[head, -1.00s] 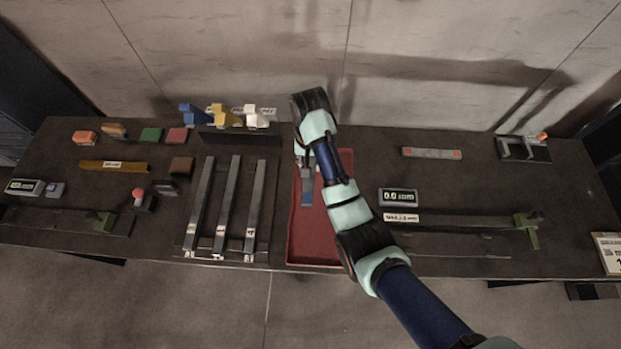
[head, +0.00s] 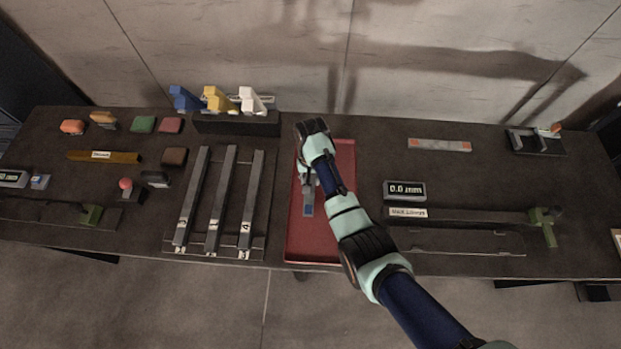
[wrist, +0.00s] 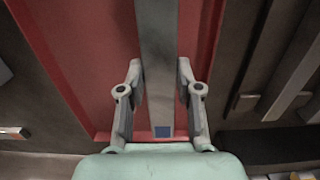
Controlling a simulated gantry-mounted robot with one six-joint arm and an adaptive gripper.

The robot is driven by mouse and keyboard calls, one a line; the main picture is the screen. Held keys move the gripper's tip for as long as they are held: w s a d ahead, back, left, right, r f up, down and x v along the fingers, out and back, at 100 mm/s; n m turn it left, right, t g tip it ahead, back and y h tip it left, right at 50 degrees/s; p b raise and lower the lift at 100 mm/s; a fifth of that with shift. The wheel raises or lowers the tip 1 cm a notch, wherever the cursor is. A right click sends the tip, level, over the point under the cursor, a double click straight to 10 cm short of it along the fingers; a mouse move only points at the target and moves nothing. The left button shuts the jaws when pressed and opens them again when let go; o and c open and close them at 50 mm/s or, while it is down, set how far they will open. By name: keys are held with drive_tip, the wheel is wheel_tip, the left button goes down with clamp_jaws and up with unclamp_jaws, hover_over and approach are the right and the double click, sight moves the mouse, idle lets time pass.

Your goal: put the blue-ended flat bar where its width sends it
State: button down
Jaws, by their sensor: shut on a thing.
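The blue-ended flat bar is a grey metal strip (wrist: 157,40) with a blue patch near one end in the wrist view. In the head view its blue end (head: 308,209) shows below my gripper, over the red tray (head: 334,230). My gripper (head: 308,183) is shut on the bar, with one finger on each long side in the wrist view (wrist: 160,78). The rest of the bar is hidden by my arm in the head view. I cannot tell whether it touches the tray floor.
Three long grey numbered lanes (head: 222,200) lie left of the tray. A gauge display (head: 404,190) reading 0.0 mm and a long fixture (head: 470,216) with a green clamp lie right. A flat bar with orange ends (head: 439,145) lies behind them. Coloured blocks stand at back left.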

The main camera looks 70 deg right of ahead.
sight(311, 180)
drive_tip(key=shift+f+b, duration=0.4)
drive_tip(key=shift+f, duration=1.45)
drive_tip(key=shift+f, duration=0.1)
drive_tip(key=c, duration=1.2)
unclamp_jaws()
drive_tip(key=shift+f, duration=0.15)
drive_tip(key=shift+c, duration=0.2)
drive_tip(key=o, duration=0.5)
drive_tip(key=shift+c, duration=0.2)
drive_tip(key=r+p, duration=0.1)
drive_tip(key=r, duration=0.7)
drive_tip(key=r+p, duration=0.1)
drive_tip(key=r, duration=0.3)
drive_tip(key=shift+d+r+p, duration=0.2)
drive_tip(key=shift+d+p, duration=0.05)
drive_tip(key=shift+p, duration=0.1)
